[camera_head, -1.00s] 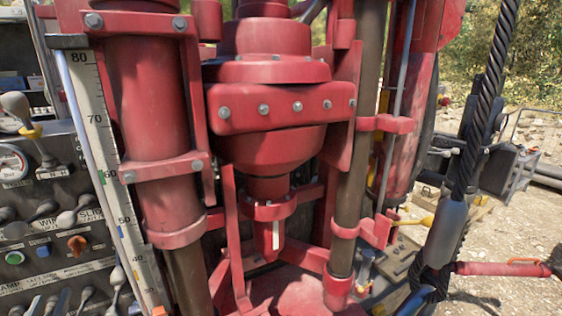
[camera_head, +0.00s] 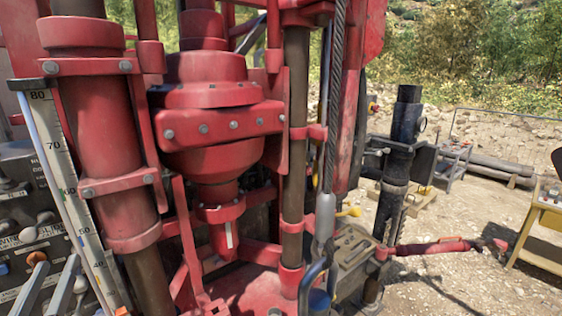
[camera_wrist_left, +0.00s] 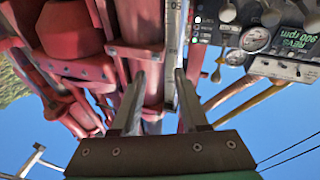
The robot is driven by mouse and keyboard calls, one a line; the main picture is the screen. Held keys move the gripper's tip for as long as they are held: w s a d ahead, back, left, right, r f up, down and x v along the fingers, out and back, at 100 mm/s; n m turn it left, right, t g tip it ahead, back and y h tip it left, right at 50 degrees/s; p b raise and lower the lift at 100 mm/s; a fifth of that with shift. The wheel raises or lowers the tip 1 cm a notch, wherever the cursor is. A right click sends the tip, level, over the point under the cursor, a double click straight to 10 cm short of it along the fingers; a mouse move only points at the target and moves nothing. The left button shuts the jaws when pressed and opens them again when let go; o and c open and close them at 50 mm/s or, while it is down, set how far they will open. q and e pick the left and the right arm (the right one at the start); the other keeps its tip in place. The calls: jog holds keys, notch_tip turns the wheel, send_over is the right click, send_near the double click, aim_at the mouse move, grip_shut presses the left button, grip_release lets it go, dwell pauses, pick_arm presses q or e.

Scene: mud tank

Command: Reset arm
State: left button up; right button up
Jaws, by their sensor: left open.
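My left gripper (camera_head: 54,262) shows only as two grey fingers at the bottom left of the head view, pointing up in front of the control panel (camera_head: 18,205). In the left wrist view the left gripper (camera_wrist_left: 158,72) is open, its two metal fingers apart with nothing held between them. Beyond the fingers are the red drill rig (camera_wrist_left: 125,20) and a pale measuring scale (camera_wrist_left: 174,35). My right gripper is in neither view.
The red rig (camera_head: 210,120) fills the left and middle of the head view. A black post (camera_head: 395,170), a red rod (camera_head: 435,246) and a yellow stand (camera_head: 540,220) are to the right. Gravel ground lies open between them. A panel with a gauge (camera_wrist_left: 255,40) is close by.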

pick_arm(q)
jog(key=s+d+r+m+t+h+p, duration=0.1)
jog(key=s+d+r+m+t+h, duration=0.1)
jog(key=d+r, duration=0.4)
jog(key=s+d+r+m+t+h+p, duration=0.2)
jog(key=s+d+r+t+h, duration=0.2)
jog(key=d+r, duration=0.3)
jog(key=s+d+r+m+t+h+p, duration=0.1)
jog(key=d+r+h, duration=0.4)
jog(key=r, duration=0.9)
jog(key=shift+s+d+r+m+t+p, duration=0.25)
jog(key=shift+s+d+m+t+p, duration=0.1)
jog(key=shift+s+d+m+t, duration=0.5)
jog(key=shift+a, duration=0.1)
